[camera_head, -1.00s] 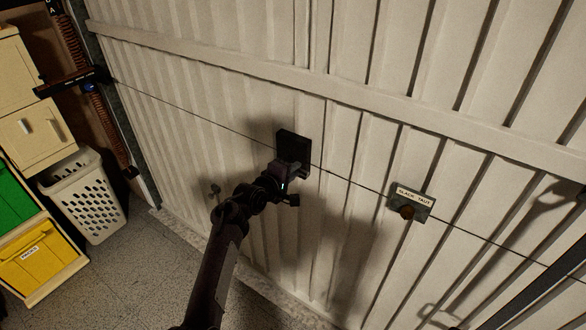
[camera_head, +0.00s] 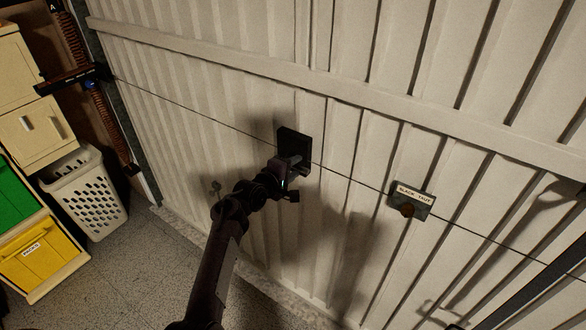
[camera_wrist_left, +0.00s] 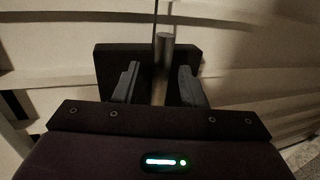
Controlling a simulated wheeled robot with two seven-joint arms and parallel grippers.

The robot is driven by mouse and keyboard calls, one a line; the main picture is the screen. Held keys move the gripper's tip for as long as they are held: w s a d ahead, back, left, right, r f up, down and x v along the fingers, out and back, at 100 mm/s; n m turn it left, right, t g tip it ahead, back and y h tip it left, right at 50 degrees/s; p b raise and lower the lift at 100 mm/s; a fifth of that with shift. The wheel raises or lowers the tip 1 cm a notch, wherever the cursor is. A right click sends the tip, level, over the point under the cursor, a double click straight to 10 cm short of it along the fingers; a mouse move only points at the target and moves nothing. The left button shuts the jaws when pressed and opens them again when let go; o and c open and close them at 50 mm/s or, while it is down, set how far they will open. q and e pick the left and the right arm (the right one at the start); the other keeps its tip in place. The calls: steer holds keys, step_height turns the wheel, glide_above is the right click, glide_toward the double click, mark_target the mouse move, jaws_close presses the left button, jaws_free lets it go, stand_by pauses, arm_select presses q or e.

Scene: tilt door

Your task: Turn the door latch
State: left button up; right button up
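The door latch is a black square plate (camera_head: 293,142) on the pale ribbed door, with a grey bar-like handle (camera_wrist_left: 164,62) standing out from it. My left gripper (camera_head: 296,168) is right at the latch in the head view. In the left wrist view its two grey fingers (camera_wrist_left: 158,86) are apart, one on each side of the handle. Gaps show between the handle and both fingers, so it is not gripped. The handle's lower end is hidden behind the gripper body.
A thin cord runs across the door (camera_head: 220,60) past the latch to a small labelled plate with a brown knob (camera_head: 407,210). Left stand a white basket (camera_head: 85,195) and drawers with green and yellow bins (camera_head: 40,252). Speckled floor (camera_head: 140,260) lies clear below.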

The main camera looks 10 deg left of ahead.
arm_select(q)
steer(key=shift+s, duration=0.1)
steer(key=b+v, duration=0.1)
steer(key=v, duration=0.6)
steer(key=shift+s, duration=0.3)
steer(key=shift+a, duration=0.1)
steer(key=s+d+f+m+g+y+b, duration=0.15)
steer(key=s+f, duration=0.45)
steer(key=f, duration=0.6)
steer(key=s+d+f+m+g+b, duration=0.1)
steer(key=s+f+m+g, duration=0.3)
steer(key=f, duration=0.8)
steer(key=s+d+f+m+g+b, duration=0.1)
steer(key=s+d+f+m, duration=0.1)
steer(key=s+f, duration=0.75)
steer(key=s+a+f+m+g+y, duration=0.1)
steer(key=s+a+f+m+g, duration=0.1)
steer(key=s+f, duration=0.6)
steer(key=s+a+f+m+g+y+b, duration=0.1)
steer(key=s+a+f+m+g, duration=0.1)
steer(key=s+f, duration=0.6)
steer(key=s+a+f+m+g+y, duration=0.1)
steer(key=s+f+m, duration=0.4)
steer(key=s, duration=1.4)
step_height(320, 180, down, 3)
steer(key=a+g, duration=0.1)
steer(key=a, duration=0.1)
steer(key=shift+s+a+y+b, duration=0.35)
steer(key=shift+b, duration=0.05)
